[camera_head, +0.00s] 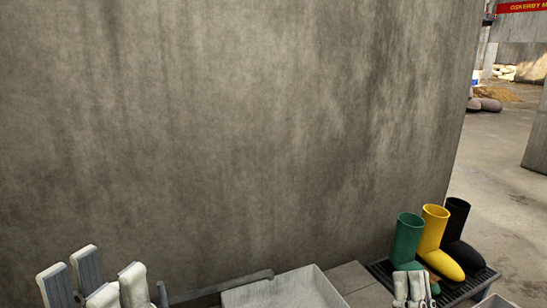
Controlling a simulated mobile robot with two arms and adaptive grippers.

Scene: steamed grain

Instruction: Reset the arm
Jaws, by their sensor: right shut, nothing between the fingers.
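My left gripper (97,277) is at the lower left corner, in front of the concrete wall. Its grey fingers point up with a gap between them, and I see nothing held. My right gripper (410,287) is at the bottom right, in front of the green boot. Its pale fingers are close together and empty. Most of both arms is below the picture's edge.
A curved concrete wall (230,130) fills most of the view. A pale basin or tray (270,292) stands between the grippers. Green (407,240), yellow (433,232) and black (455,232) boots stand on a dark rack (478,281). Open floor (490,190) lies to the right.

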